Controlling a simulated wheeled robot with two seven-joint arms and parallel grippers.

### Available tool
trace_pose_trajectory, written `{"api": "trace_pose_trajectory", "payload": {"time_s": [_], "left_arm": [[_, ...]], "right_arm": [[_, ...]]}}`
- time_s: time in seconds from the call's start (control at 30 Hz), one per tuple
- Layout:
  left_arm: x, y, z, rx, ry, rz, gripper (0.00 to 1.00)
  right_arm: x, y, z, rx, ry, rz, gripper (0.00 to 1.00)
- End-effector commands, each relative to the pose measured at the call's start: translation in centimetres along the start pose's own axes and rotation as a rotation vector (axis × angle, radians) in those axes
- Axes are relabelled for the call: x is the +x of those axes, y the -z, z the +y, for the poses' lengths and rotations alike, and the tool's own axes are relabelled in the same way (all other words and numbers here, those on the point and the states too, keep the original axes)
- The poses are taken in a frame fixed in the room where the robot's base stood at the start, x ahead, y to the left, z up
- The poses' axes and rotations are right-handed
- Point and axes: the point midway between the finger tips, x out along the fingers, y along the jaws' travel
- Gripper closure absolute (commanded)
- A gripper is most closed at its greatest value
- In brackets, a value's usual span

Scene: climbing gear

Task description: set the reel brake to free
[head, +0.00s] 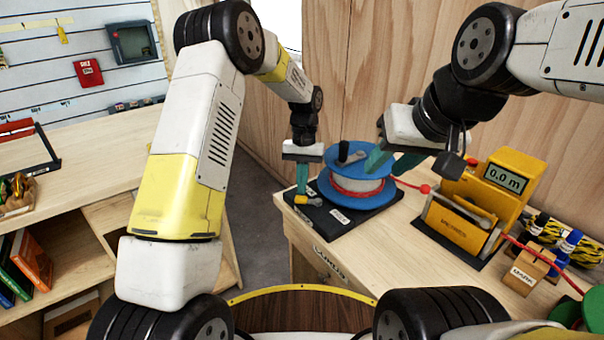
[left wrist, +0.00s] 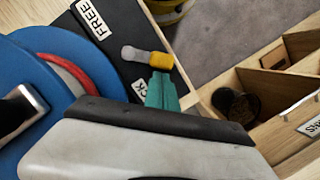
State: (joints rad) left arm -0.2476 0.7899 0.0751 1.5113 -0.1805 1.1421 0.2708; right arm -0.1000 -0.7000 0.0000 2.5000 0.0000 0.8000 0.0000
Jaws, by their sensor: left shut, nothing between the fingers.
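The reel (head: 357,188) has blue flanges and red-and-white line, and sits on a black base plate (head: 332,230). A small brake lever (head: 315,202), grey with a yellow end, lies near the plate's left edge; it also shows in the left wrist view (left wrist: 134,53). There a FREE label (left wrist: 92,18) is clear of the lever, and a label ending in CK (left wrist: 140,86) is partly hidden beside my fingers. My left gripper (head: 302,188) is shut and empty, its teal tips at the lever's yellow end; contact is unclear. My right gripper (head: 392,163) is open by the reel's right side.
A yellow meter (head: 492,195) reading 0.0 m stands right of the reel, with red line running to it. A wooden wall rises behind the bench. Another bench (head: 85,150) stands left across a floor gap.

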Motion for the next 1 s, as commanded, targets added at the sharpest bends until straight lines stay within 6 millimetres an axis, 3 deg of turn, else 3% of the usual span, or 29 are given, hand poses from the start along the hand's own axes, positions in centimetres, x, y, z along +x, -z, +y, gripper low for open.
{"api": "trace_pose_trajectory", "payload": {"time_s": [1.0], "left_arm": [[0.18, -0.89, -0.50, -0.155, -0.038, 0.000, 1.00]], "right_arm": [[0.00, 0.00, 0.00, 0.000, 0.000, 0.000, 0.64]]}}
